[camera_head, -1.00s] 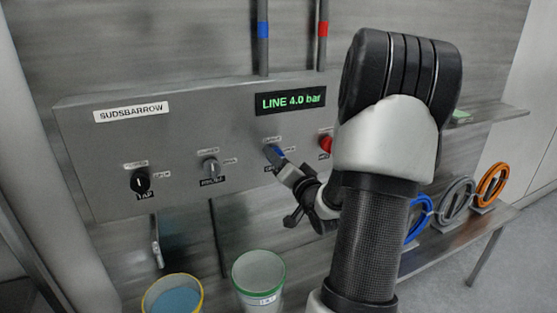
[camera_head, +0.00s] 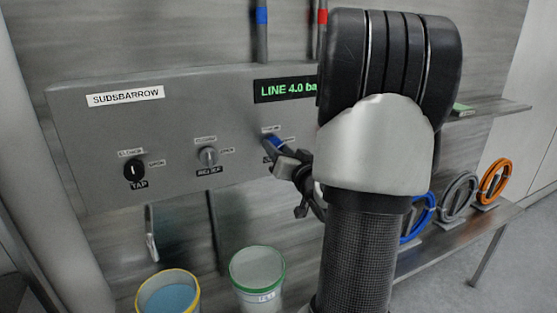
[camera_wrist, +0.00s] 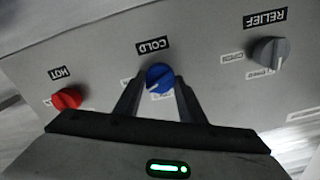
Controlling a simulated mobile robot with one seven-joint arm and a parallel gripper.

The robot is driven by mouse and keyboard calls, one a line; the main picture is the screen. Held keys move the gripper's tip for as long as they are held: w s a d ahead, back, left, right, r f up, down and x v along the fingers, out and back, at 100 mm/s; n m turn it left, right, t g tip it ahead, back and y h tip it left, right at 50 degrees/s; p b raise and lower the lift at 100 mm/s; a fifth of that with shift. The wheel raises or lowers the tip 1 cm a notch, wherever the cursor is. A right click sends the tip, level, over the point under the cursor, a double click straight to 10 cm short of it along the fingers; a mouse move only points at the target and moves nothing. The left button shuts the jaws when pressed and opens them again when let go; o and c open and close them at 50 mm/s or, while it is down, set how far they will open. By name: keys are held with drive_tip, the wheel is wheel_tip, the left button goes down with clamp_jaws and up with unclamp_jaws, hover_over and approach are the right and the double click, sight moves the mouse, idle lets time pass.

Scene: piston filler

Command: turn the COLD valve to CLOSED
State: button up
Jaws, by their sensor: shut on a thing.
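The COLD valve is a blue round knob (camera_wrist: 159,77) on the grey panel, below the COLD label (camera_wrist: 154,45) in the wrist view. A pale mark on the knob points down and to the left there. My gripper (camera_wrist: 160,88) has one finger on each side of the knob and is shut on it. In the head view the blue knob (camera_head: 274,141) shows just above my gripper (camera_head: 281,156). The small position labels beside the knob are partly hidden by the fingers and too blurred to read.
In the wrist view a red HOT knob (camera_wrist: 67,98) is to the left and a grey RELIEF knob (camera_wrist: 270,53) to the right. The head view shows a black TAP knob (camera_head: 135,170), a pressure display (camera_head: 284,89), and two buckets (camera_head: 168,294) (camera_head: 257,277) below the panel.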

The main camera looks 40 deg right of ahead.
drive_tip(key=shift+a+n+b, duration=0.1)
drive_tip(key=shift+n+b, duration=6.6)
drive_tip(key=shift+b, duration=0.1)
drive_tip(key=o, duration=1)
drive_tip(key=shift+o, duration=0.2)
